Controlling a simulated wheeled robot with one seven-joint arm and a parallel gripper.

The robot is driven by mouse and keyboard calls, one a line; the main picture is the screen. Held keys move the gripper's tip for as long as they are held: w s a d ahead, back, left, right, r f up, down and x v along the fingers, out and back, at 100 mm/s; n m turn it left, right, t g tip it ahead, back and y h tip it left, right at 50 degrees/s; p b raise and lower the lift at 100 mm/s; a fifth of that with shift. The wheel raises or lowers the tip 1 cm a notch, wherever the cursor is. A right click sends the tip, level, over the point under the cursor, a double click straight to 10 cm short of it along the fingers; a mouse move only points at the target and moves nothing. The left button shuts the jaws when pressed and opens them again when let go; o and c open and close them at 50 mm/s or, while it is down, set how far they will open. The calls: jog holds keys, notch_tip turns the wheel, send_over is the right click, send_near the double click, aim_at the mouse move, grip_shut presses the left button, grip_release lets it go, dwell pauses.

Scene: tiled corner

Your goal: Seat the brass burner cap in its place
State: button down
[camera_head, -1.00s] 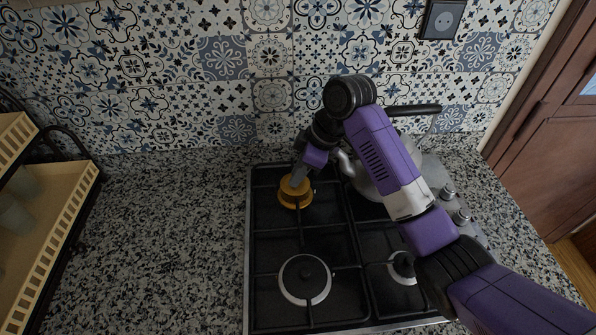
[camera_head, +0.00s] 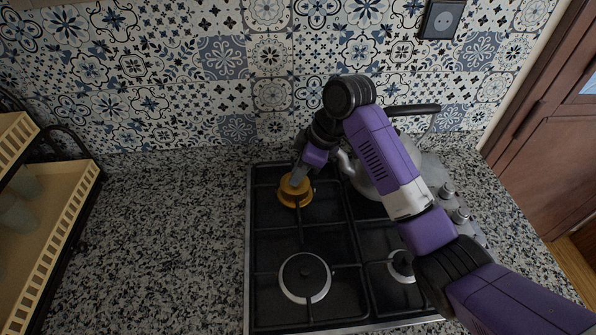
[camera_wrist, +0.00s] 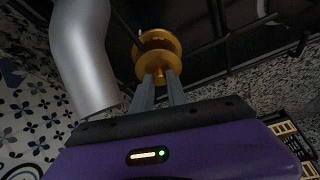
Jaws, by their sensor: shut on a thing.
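The brass burner cap (camera_head: 294,194) is at the back left burner of the black gas hob (camera_head: 262,235). My gripper (camera_head: 297,178) comes down on it from above and is shut on it. In the wrist view the brass cap (camera_wrist: 157,55) shows at the tips of my gripper's two fingers (camera_wrist: 160,78), with a second brass ring just beyond it. The cap's underside and the burner seat are mostly hidden, so I cannot tell whether it sits flush.
A silver kettle (camera_head: 368,176) with a black handle stands on the back right burner, close beside my gripper; its spout (camera_wrist: 85,60) is near in the wrist view. A wooden rack (camera_head: 55,230) stands left, with clear granite counter (camera_head: 165,240) between.

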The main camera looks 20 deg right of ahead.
jog(key=shift+f, duration=1.3)
dwell(1.9)
jog(key=c, duration=0.8)
grip_release()
jog(key=shift+c, duration=0.2)
notch_tip(320, 180, up, 7)
jog(key=p, duration=0.6)
jog(key=shift+p, duration=0.35)
